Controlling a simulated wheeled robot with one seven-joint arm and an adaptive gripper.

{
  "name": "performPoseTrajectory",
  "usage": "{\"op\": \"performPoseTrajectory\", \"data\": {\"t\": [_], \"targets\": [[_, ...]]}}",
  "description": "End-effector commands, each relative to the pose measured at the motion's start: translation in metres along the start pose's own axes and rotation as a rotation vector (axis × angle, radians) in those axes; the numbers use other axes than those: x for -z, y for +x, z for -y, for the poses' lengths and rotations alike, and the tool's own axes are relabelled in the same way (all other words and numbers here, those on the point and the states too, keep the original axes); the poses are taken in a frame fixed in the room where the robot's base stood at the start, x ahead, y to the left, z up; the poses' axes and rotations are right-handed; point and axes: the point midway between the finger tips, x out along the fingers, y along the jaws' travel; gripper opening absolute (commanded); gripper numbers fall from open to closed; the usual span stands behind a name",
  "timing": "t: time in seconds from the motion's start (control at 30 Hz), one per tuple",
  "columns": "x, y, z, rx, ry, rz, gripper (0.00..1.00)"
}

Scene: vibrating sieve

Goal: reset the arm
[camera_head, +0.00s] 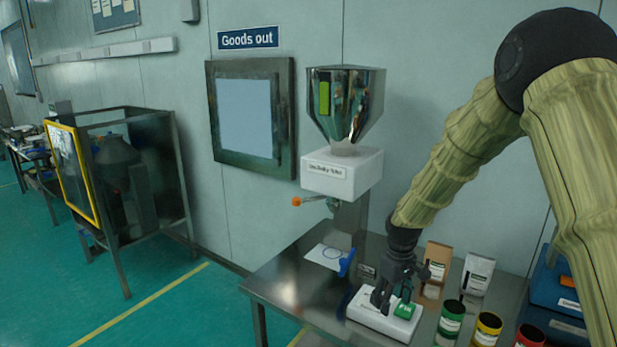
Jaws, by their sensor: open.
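My arm, in a ribbed yellow-green sleeve, reaches down from the upper right. My gripper (390,300) is open, with its dark fingers pointing down over a white box (368,318) on the metal table. A green block (405,310) on the white box is just right of the fingers. I cannot tell whether the fingers touch the box or the block. The gripper hides part of the box's top.
A steel hopper (345,105) on a white unit (342,172) stands behind the metal table (285,284). Green (452,319) and yellow (487,329) cans, a brown bag (437,259) and a white bag (477,274) stand right. A yellow-framed cage (77,172) stands left.

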Motion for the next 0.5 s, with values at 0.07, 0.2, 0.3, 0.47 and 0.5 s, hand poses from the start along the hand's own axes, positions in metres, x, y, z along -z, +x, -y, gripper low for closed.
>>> {"op": "performPoseTrajectory", "data": {"t": [0.07, 0.2, 0.3, 0.47, 0.5], "targets": [[-0.01, 0.022, 0.005, 0.005, 0.015, 0.001, 0.58], [-0.025, 0.069, 0.016, 0.014, 0.048, 0.0, 0.58], [-0.044, 0.114, 0.029, 0.023, 0.082, 0.001, 0.58], [-0.087, 0.193, 0.056, 0.033, 0.153, -0.002, 0.58], [-0.099, 0.211, 0.064, 0.035, 0.173, -0.004, 0.58]]}}
